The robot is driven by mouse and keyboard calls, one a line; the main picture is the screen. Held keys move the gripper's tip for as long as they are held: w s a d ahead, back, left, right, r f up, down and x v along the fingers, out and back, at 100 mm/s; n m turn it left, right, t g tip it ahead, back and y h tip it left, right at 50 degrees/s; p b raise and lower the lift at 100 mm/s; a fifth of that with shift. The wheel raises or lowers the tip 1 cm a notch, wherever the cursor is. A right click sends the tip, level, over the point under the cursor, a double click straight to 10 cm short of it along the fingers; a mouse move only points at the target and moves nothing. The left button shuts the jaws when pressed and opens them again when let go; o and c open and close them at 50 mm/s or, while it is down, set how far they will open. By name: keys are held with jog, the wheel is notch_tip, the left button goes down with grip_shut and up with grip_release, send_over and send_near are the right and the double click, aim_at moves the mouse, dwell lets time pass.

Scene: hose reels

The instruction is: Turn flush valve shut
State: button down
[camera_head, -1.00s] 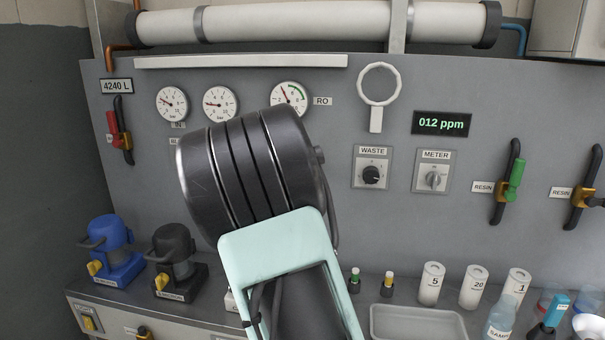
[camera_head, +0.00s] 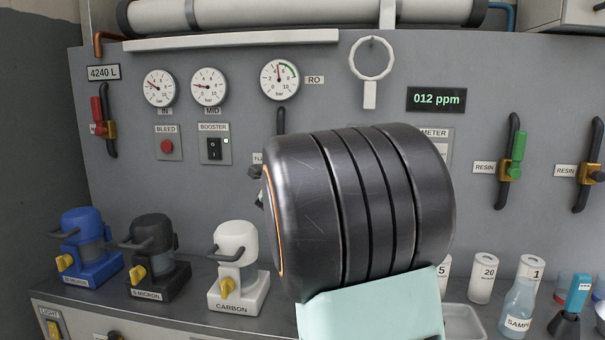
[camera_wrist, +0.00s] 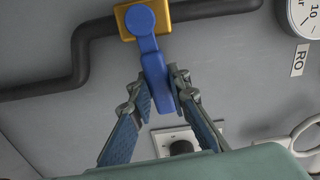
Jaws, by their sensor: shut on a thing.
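In the wrist view a blue lever handle (camera_wrist: 153,62) sits on a brass valve body (camera_wrist: 170,12), which is on a black pipe (camera_wrist: 83,55). The lever points down in that picture, roughly crosswise to the pipe at the valve. My gripper (camera_wrist: 161,82) is shut on the lever near its free end, one finger on each side. In the head view my dark wrist and pale green gripper housing hide the valve and fingertips. Part of a label reading "FLU" (camera_head: 257,158) and the upper pipe (camera_head: 281,119) show beside my wrist.
Booster switch (camera_head: 213,149) and bleed button (camera_head: 168,144) are left of my wrist. Below stand the white carbon filter housing (camera_head: 235,262), a black one (camera_head: 153,260) and a blue one (camera_head: 82,245). A white ring (camera_head: 371,60) hangs above right; a tray (camera_head: 463,320) lies low right.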

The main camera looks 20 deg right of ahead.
jog(key=shift+f+m+b, duration=0.4)
jog(key=shift+m+b, duration=0.2)
jog(key=shift+b, duration=0.1)
jog(key=c, duration=1.8)
grip_release()
jog(key=v, duration=0.7)
jog(key=shift+s+a, duration=0.15)
jog(key=shift+s, duration=0.05)
